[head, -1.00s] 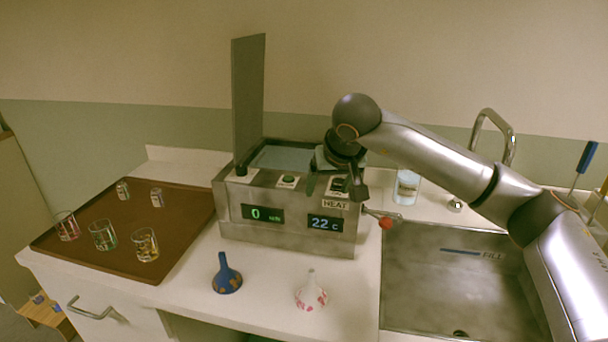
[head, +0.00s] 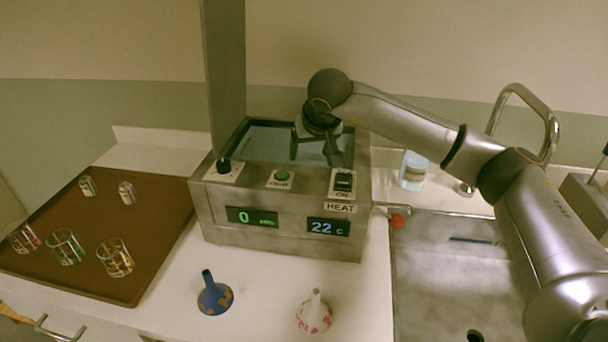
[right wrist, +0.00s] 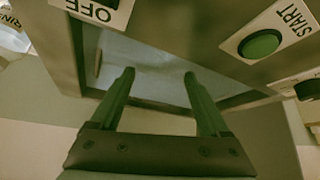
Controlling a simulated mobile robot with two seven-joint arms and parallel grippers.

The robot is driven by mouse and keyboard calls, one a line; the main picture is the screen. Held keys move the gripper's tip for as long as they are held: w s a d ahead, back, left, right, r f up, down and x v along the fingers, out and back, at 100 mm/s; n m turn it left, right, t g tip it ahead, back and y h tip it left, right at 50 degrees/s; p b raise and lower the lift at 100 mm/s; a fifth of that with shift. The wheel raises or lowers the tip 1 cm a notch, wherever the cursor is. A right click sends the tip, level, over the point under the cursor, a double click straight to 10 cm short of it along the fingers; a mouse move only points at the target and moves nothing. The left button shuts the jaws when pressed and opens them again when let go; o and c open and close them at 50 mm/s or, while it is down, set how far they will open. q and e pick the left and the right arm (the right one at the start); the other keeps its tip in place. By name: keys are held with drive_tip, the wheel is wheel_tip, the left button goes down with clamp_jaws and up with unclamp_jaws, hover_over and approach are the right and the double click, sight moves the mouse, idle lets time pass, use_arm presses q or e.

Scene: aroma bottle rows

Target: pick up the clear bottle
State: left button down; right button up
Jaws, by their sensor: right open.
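My right gripper (head: 314,152) is over the open basin of the steel heater box, fingers pointing down. In the right wrist view its two fingers (right wrist: 159,78) stand apart with nothing between them. A clear, bluish bottle with a pale label (head: 413,170) stands on the counter right of the box, apart from the gripper. Two small clear glass containers (head: 88,185) (head: 127,192) stand at the back of the brown tray. I cannot tell for certain which of these the task calls the clear bottle. My left gripper is not in view.
The heater box (head: 280,228) has a raised lid (head: 224,75) at its left. Glasses with pink, green and yellow tints stand on the tray (head: 130,280). A blue funnel-shaped flask (head: 214,297) and a white-red one (head: 314,316) stand in front. A sink (head: 440,285) lies right.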

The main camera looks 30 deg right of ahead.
drive_tip(key=x, duration=0.3)
drive_tip(key=p+x, duration=0.1)
drive_tip(key=x, duration=0.3)
drive_tip(key=shift+a+f, duration=0.2)
drive_tip(key=shift+c, duration=0.3)
clamp_jaws()
